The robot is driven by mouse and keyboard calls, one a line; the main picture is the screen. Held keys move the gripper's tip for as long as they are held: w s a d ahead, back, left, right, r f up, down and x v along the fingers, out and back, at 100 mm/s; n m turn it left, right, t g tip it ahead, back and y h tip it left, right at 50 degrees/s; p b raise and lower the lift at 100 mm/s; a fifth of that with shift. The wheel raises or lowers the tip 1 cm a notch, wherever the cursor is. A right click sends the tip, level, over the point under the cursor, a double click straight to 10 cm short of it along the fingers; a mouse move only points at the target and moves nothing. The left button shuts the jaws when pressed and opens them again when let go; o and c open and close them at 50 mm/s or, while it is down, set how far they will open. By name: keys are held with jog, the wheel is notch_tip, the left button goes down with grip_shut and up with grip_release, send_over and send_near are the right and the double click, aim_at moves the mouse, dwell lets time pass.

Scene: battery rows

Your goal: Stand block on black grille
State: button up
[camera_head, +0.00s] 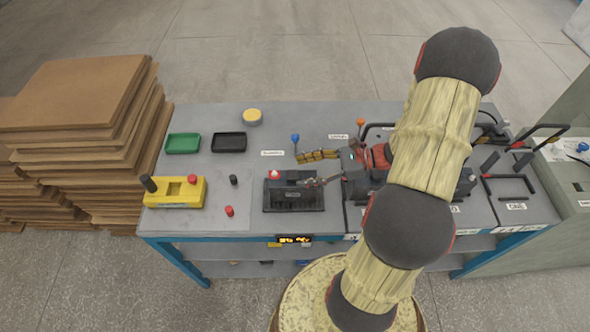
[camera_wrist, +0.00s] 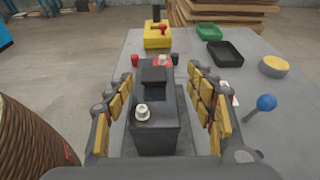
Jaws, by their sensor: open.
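The block (camera_wrist: 155,127) is a dark grey battery-like box with a white terminal near me and a red-collared one at its far end. In the head view the block (camera_head: 291,181) sits upright over the black grille (camera_head: 294,203), a dark ribbed base. I cannot tell whether its underside rests fully on it. My gripper (camera_head: 303,171) is open, with its yellow-padded fingers on either side of the block. In the wrist view my gripper (camera_wrist: 155,85) shows gaps between both fingers and the block.
A yellow box (camera_head: 175,192), green tray (camera_head: 183,143), black tray (camera_head: 229,142) and yellow-topped round tin (camera_head: 252,117) are on the left of the table. Small red (camera_head: 230,211) and black (camera_head: 234,179) caps stand between. A blue-knobbed post (camera_head: 295,139) stands close behind my fingers.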

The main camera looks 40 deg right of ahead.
jog(key=p+v, duration=0.1)
jog(key=v, duration=0.7)
jog(key=shift+p, duration=0.35)
jog(key=shift+s, duration=0.1)
jog(key=s+a+n+g+h, duration=0.4)
jog(key=s+n+g+h, duration=0.1)
jog(key=s+n+g, duration=0.35)
jog(key=w+a+r+n+t+h, duration=0.1)
jog(key=a+r+n+t+h, duration=0.1)
jog(key=a+r+n, duration=0.6)
jog(key=w+a+r+n+t+h, duration=0.2)
jog(key=a+r+n+h, duration=0.3)
jog(key=r, duration=0.9)
jog(key=a+n+t, duration=0.1)
jog(key=a+n, duration=0.2)
jog(key=a, duration=0.1)
jog(key=shift+t, duration=0.35)
